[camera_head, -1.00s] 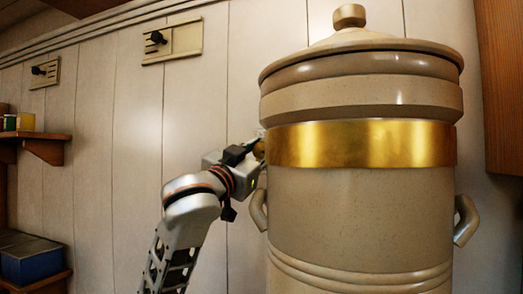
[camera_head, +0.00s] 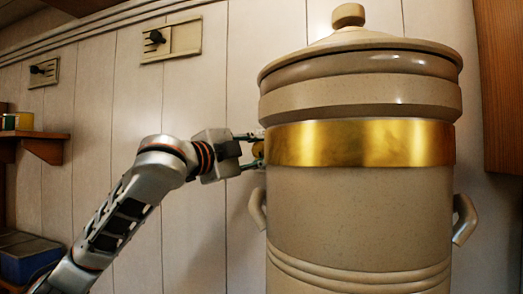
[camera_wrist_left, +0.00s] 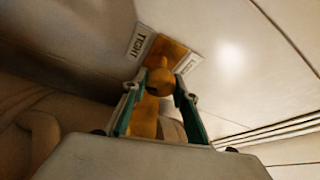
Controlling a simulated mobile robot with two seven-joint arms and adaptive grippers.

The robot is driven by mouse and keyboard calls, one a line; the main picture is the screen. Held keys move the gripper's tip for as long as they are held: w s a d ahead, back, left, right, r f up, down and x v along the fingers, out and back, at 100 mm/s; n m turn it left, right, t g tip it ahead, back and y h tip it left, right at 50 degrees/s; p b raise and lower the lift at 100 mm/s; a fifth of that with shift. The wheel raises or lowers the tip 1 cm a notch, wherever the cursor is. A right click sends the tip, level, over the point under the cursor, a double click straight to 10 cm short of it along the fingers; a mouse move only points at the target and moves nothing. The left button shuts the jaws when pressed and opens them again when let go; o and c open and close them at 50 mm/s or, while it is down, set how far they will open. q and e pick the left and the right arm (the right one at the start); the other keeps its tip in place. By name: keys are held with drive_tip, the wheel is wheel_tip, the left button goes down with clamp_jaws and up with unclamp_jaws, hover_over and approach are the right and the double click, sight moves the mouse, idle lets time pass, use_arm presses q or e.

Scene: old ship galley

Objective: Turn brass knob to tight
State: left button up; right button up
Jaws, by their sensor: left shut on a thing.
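The brass knob (camera_head: 258,150) is at the left side of a large stoneware crock (camera_head: 360,215), level with its brass band (camera_head: 362,143), and mostly hidden by my left gripper (camera_head: 255,151). In the left wrist view the knob's round end (camera_wrist_left: 160,82) sits between the two green-edged fingers of my left gripper (camera_wrist_left: 157,92), which is shut on it. Beyond it is a brass plate (camera_wrist_left: 168,48) with a white TIGHT label (camera_wrist_left: 138,41) at its left and a second label (camera_wrist_left: 188,64), unreadable, at its right. My right gripper is not in view.
The crock's left handle (camera_head: 257,208) is just below my left gripper. A panelled wall with a switch plate (camera_head: 184,39) stands behind. A small shelf (camera_head: 40,147) is at far left, with a blue box (camera_head: 28,262) below. A wooden cabinet (camera_head: 502,85) is at the right.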

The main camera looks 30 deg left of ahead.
use_arm(q)
drive_tip(key=shift+m+g, duration=0.6)
drive_tip(key=shift+m, duration=0.9)
drive_tip(key=o, duration=1.1)
drive_tip(key=s, duration=0.4)
drive_tip(key=s+a, duration=0.1)
drive_tip(key=s, duration=0.7)
drive_tip(key=shift+a, duration=0.4)
drive_tip(key=shift+w, duration=0.1)
